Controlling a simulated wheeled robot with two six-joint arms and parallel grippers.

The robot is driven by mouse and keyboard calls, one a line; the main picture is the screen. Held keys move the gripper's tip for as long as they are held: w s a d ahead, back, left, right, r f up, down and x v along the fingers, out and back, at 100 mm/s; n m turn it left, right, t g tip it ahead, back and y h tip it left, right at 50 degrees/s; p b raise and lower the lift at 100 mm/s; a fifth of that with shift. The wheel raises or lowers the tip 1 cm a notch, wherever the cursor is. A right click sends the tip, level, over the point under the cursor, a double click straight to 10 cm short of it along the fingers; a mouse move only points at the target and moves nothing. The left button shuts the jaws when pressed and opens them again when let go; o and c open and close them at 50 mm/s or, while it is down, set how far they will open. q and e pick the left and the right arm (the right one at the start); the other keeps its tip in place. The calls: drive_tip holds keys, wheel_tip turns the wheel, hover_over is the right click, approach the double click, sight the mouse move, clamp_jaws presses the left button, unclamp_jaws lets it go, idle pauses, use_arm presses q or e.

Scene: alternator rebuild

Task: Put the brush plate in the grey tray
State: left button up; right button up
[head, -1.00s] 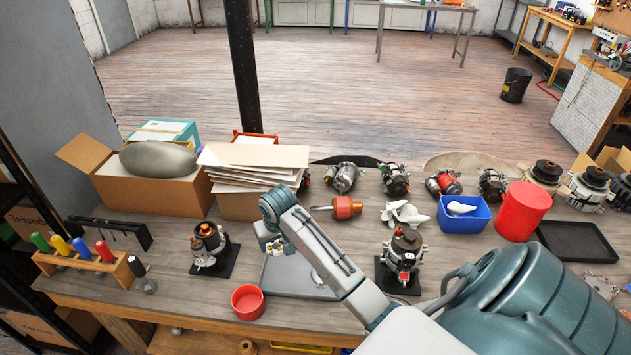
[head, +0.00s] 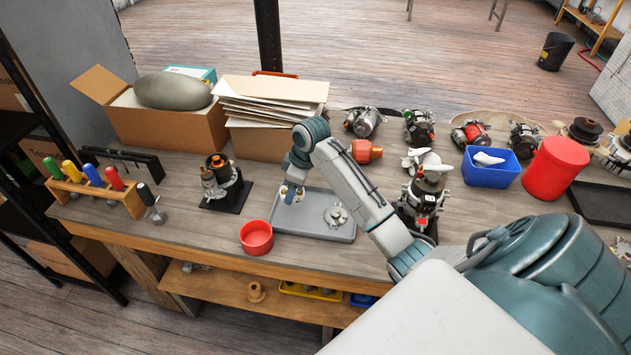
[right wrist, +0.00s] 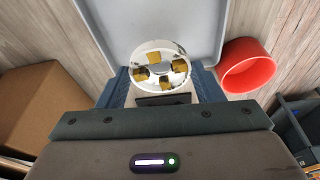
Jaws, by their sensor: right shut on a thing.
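My right gripper (head: 290,196) is over the back left part of the grey tray (head: 291,224). In the right wrist view my right gripper (right wrist: 160,88) is shut on the brush plate (right wrist: 161,68), a round pale disc with several brass-coloured blocks. The tray (right wrist: 203,30) shows just beyond it. The brush plate is mostly hidden by the gripper in the head view, and its height above the tray is hard to tell. A round metal part (head: 336,215) lies in the tray's right half. My left gripper is not in view.
A red bowl (head: 257,239) stands just left of the tray. A black-based alternator part (head: 221,184) is behind it to the left, and another alternator (head: 424,195) stands right of my arm. A cardboard box (head: 259,140) stands behind the tray.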

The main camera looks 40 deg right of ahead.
wheel_tip(320, 180, up, 3)
drive_tip(key=n+g+y, duration=0.1)
drive_tip(key=n, duration=0.7)
hover_over(294, 210)
drive_tip(key=shift+g, duration=0.3)
drive_tip(key=f, duration=0.3)
drive_tip(key=d+f, duration=0.1)
drive_tip(key=f, duration=0.1)
drive_tip(key=shift+s+p, duration=0.25)
drive_tip(key=shift+p, duration=0.1)
wheel_tip(294, 210, down, 4)
drive_tip(key=shift+f+p, duration=0.15)
drive_tip(key=shift+p, duration=0.35)
drive_tip(key=shift+f, duration=0.2)
drive_tip(key=o, duration=1)
drive_tip(key=shift+r, duration=0.1)
